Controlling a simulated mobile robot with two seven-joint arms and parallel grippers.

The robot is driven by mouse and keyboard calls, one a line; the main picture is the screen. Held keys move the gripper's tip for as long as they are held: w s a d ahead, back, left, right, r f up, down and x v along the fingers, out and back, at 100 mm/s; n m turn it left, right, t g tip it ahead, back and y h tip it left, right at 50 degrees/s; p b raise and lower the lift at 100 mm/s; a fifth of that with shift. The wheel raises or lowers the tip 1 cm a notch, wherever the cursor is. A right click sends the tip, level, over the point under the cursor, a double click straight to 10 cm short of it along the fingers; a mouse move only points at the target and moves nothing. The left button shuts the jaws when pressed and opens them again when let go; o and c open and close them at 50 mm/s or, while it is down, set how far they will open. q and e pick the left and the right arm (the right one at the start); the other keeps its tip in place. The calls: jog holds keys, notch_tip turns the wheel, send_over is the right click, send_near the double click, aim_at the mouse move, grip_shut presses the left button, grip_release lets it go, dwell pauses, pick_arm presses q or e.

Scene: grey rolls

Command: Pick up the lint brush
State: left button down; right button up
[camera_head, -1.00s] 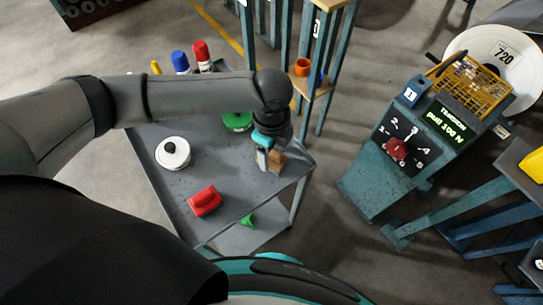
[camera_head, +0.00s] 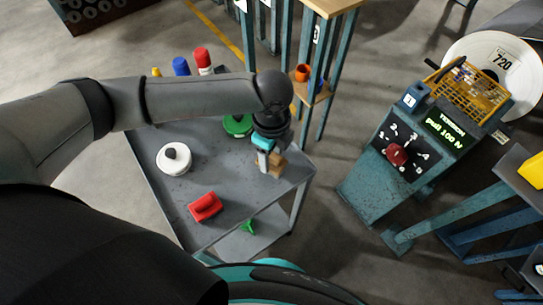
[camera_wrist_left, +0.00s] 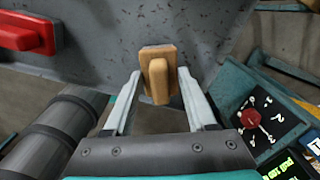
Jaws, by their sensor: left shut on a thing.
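The lint brush, a tan wooden block with a raised grip (camera_head: 278,164), is over the right end of the grey cart top. It also shows in the left wrist view (camera_wrist_left: 159,78), upright in the picture between the fingertips. My left gripper (camera_head: 267,158) reaches down from above and is shut on it; in the left wrist view the two fingers (camera_wrist_left: 158,85) press its sides. I cannot tell clearly whether there is a gap between the brush and the cart top. My right gripper is in neither view.
On the grey cart top (camera_head: 235,185) are a red block with a handle (camera_head: 205,207), a white round roll (camera_head: 173,159) and a green roll (camera_head: 238,125). Blue (camera_head: 181,66) and red (camera_head: 202,58) bottles stand behind my arm. A tension console (camera_head: 410,150) stands to the right.

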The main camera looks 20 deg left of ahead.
pick_arm(q)
notch_tip(320, 180, up, 19)
jog(key=p, duration=0.5)
jog(key=shift+f, duration=0.15)
